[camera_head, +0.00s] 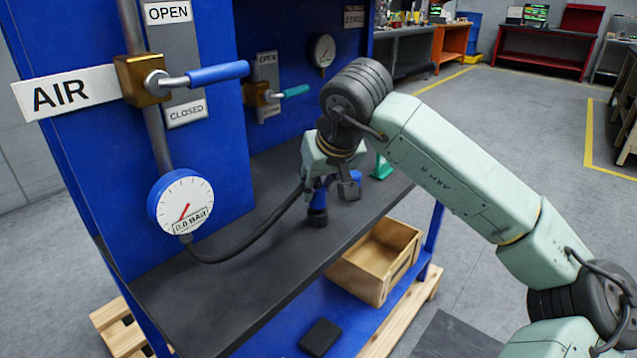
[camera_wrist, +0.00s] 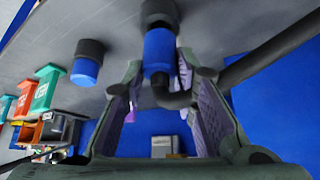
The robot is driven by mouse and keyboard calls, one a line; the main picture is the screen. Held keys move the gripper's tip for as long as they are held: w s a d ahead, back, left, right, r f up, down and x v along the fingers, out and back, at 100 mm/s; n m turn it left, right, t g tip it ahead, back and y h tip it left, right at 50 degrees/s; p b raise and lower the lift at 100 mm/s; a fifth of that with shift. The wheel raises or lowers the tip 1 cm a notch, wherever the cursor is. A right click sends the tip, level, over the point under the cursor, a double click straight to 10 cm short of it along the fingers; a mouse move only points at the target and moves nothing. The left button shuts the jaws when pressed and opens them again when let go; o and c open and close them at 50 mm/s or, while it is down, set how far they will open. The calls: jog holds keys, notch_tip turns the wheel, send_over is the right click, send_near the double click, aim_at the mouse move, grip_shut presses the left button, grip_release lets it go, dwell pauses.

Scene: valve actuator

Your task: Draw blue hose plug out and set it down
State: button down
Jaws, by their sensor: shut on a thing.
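The blue hose plug (camera_head: 319,198) stands upright at the bench, its lower end meeting a dark cylindrical base (camera_head: 317,218). It also shows in the wrist view (camera_wrist: 159,50), where its blue body meets the black base (camera_wrist: 158,12) with no clear gap. A black hose (camera_head: 262,238) curves from the gauge to the plug, ending in a dark elbow. My gripper (camera_head: 334,190) points down over the plug. In the wrist view its fingers (camera_wrist: 160,66) lie on either side of it, shut on it. The exact contact is partly hidden.
A second blue piece with a black collar (camera_wrist: 87,62) stands beside the plug. The AIR valve's blue lever (camera_head: 218,73) lies crosswise, and the gauge (camera_head: 182,203) reads 0.0 bar. The dark bench top (camera_head: 225,295) is clear at front left. A wooden crate (camera_head: 385,262) sits below.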

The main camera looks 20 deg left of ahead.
jog(key=shift+f+b, duration=0.45)
jog(key=shift+f, duration=0.15)
jog(key=c, duration=1.2)
grip_release()
jog(key=shift+r, duration=0.1)
jog(key=v, duration=1.2)
jog(key=shift+a, duration=0.1)
